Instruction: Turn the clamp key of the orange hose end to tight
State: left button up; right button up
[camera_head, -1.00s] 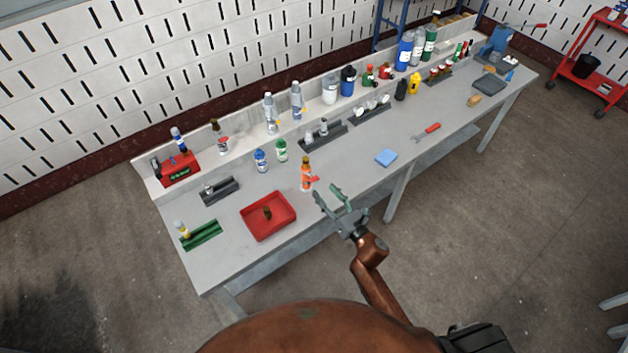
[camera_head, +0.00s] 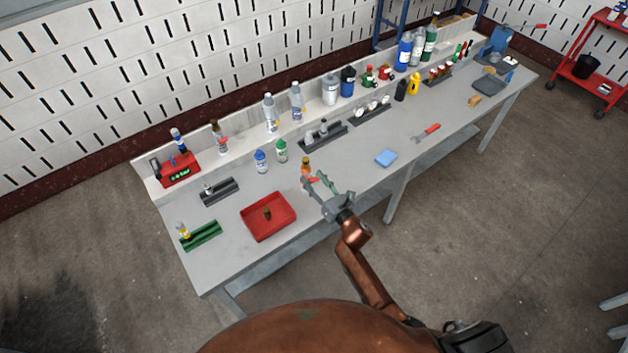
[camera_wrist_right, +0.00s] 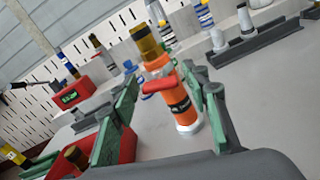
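The orange hose end (camera_wrist_right: 185,108) stands upright on the bench, with a brass top (camera_wrist_right: 146,42), a black band and a pale base. Its red clamp key (camera_wrist_right: 157,86) sticks out on the side facing left in the right wrist view. In the head view its brass top (camera_head: 306,161) shows, and my gripper hides most of its body. My right gripper (camera_head: 317,181) is open, its green fingers (camera_wrist_right: 162,84) on either side of the hose end. I cannot tell whether a finger touches it. My left gripper is not in view.
A red tray (camera_head: 288,222) with a brass-coloured piece stands to the left. Blue and green bottles (camera_head: 261,160) stand behind. A blue sponge-like block (camera_head: 386,158) and a red-handled wrench (camera_head: 430,131) lie to the right. The bench around the hose end is mostly clear.

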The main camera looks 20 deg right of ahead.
jog(key=c, duration=1)
